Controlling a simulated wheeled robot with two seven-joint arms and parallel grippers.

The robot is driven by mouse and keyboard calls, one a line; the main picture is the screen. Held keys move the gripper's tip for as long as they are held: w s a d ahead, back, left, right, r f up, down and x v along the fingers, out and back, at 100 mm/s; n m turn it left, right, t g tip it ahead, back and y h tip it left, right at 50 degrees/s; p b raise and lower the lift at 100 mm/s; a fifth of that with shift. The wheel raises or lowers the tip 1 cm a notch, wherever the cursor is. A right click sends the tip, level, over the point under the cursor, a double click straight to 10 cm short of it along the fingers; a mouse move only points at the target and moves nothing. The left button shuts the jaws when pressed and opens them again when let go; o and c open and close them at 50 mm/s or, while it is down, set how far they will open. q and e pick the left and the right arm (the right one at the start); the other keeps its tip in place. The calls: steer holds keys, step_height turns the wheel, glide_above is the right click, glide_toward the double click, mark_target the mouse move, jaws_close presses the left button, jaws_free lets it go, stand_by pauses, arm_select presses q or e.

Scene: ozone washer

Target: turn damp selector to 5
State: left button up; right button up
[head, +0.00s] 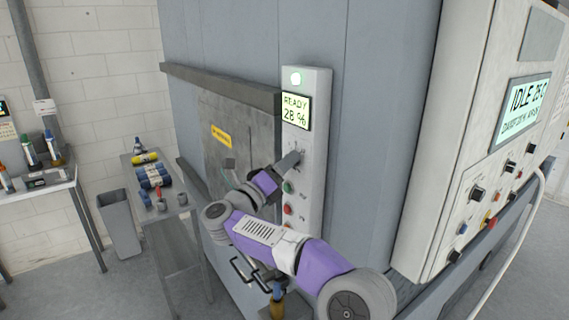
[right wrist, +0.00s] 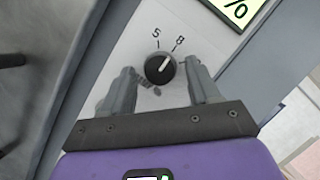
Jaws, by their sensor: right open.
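The damp selector (right wrist: 160,68) is a round black knob on the light grey panel (head: 317,110). In the right wrist view the numbers 5 and 8 stand above it, 5 at upper left and 8 at upper right. Its white pointer line tilts up and right, toward the 8. My right gripper (right wrist: 160,72) is open, with one finger on each side of the knob and gaps visible between fingers and knob. In the head view my right gripper (head: 294,160) reaches the panel and covers the knob. My left gripper is out of view.
A green button (head: 288,187) and a red button (head: 287,209) sit below. A larger control box (head: 470,130) stands to the right, reading IDLE.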

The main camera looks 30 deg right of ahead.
steer(key=shift+c, duration=0.4)
steer(key=c, duration=1)
steer(key=shift+o, duration=0.2)
steer(key=shift+n, duration=0.3)
steer(key=shift+s+r+n+t+y+p, duration=0.15)
steer(key=shift+n+y+p, duration=0.35)
steer(key=shift+n, duration=0.9)
steer(key=shift+w+r+n+t+y+p, duration=0.1)
steer(key=shift+n+t+y+p, duration=0.35)
steer(key=shift+n, duration=0.95)
steer(key=shift+s+r+n+y+p, duration=0.1)
steer(key=shift+n+y+p, duration=0.2)
steer(key=shift+n+y, duration=0.75)
steer(key=shift+n+h, duration=0.3)
steer(key=shift+n, duration=0.15)
